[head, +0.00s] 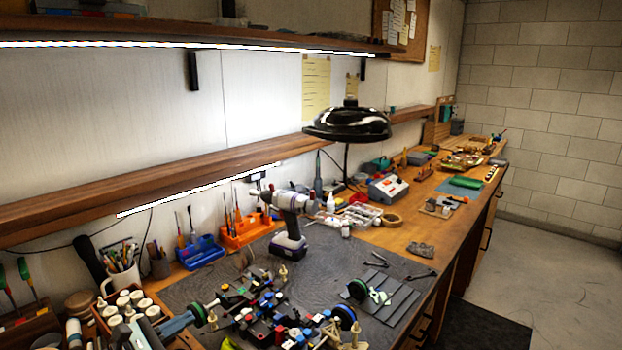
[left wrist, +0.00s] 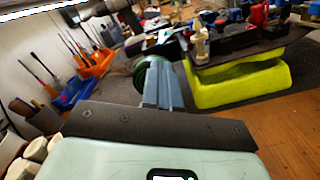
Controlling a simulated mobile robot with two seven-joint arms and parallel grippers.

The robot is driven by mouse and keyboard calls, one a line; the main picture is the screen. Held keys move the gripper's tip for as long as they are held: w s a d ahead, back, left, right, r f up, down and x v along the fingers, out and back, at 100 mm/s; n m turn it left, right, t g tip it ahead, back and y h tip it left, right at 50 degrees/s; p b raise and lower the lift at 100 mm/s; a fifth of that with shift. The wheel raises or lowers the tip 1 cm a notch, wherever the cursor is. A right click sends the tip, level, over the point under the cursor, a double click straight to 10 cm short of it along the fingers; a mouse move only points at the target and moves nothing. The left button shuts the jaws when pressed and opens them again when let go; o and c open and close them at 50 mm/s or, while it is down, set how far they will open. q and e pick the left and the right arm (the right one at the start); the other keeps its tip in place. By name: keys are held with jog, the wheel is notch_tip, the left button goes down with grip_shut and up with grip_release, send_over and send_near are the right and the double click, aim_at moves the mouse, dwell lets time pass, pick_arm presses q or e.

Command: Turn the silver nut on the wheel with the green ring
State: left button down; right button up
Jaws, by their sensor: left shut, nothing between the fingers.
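The RC car (head: 280,320) stands on the mat, raised on a yellow-green stand that shows in the left wrist view (left wrist: 240,88). A dark wheel with a green ring (head: 199,314) is at the car's left side; it also shows in the left wrist view (left wrist: 142,51), partly behind my fingers. My left gripper (head: 188,320) is shut and empty, with its tips close to this wheel; its two blue-grey fingers lie together in the left wrist view (left wrist: 158,68). Whether they touch the wheel I cannot tell. The silver nut cannot be made out. My right gripper is not in view.
A cordless drill (head: 288,220) stands behind the car. Blue (head: 200,253) and orange (head: 247,230) tool holders stand at the back. White-capped jars (head: 128,302) crowd the left. The mat (head: 330,250) has free room behind the car.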

pick_arm(q)
jog(key=shift+w+a, duration=0.1)
jog(key=shift+a, duration=0.15)
jog(key=shift+r+b+v, duration=0.2)
jog(key=shift+b+v, duration=0.15)
jog(key=shift+v, duration=1.15)
jog(key=shift+r+b+v, duration=0.15)
jog(key=shift+b+v, duration=0.15)
jog(key=shift+v, duration=1.15)
jog(key=shift+d, duration=0.2)
